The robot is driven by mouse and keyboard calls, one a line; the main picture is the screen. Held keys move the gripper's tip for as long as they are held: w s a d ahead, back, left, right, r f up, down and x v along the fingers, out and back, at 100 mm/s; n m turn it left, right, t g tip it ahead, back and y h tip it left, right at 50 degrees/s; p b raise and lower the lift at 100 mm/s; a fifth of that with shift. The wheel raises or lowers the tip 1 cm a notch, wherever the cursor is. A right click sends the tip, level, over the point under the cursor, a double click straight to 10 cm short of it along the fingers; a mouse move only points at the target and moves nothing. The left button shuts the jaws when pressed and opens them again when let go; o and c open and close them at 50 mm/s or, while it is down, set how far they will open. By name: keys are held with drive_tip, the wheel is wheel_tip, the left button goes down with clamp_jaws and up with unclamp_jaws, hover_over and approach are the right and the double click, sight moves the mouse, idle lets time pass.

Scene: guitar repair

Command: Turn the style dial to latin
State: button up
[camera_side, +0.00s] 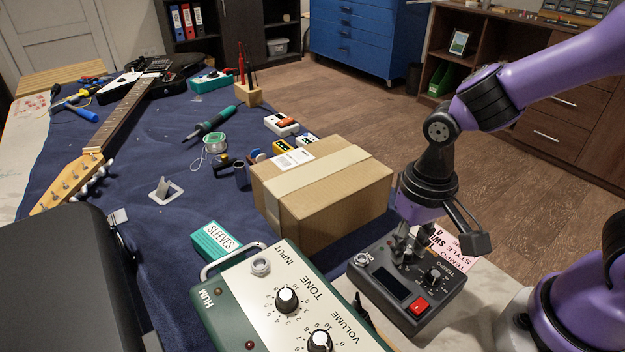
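A dark grey box with controls (372,304) stands at the lower right on the light table. Whether the fingers are closed on something there is too small to tell.
A taped cardboard box (335,205) stands close to the left of my gripper. A green amplifier (240,310) with TONE and VOLUME knobs is in front. A pink note (446,243) with TEMPO and STYLE lettering lies behind the grey box. A guitar neck (118,115) lies at left.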

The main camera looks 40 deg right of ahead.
sight(408, 251)
wheel_tip(408, 251, up, 12)
idle(0.4)
drive_tip(key=shift+f, duration=0.1)
drive_tip(key=s+d+n+t, duration=0.1)
drive_tip(key=d+n+t, duration=0.2)
drive_tip(key=d+t, duration=0.2)
drive_tip(key=shift+d+r+t, duration=0.3)
drive_tip(key=shift+d+r, duration=0.15)
drive_tip(key=shift+d, duration=0.15)
idle(0.9)
clamp_jaws()
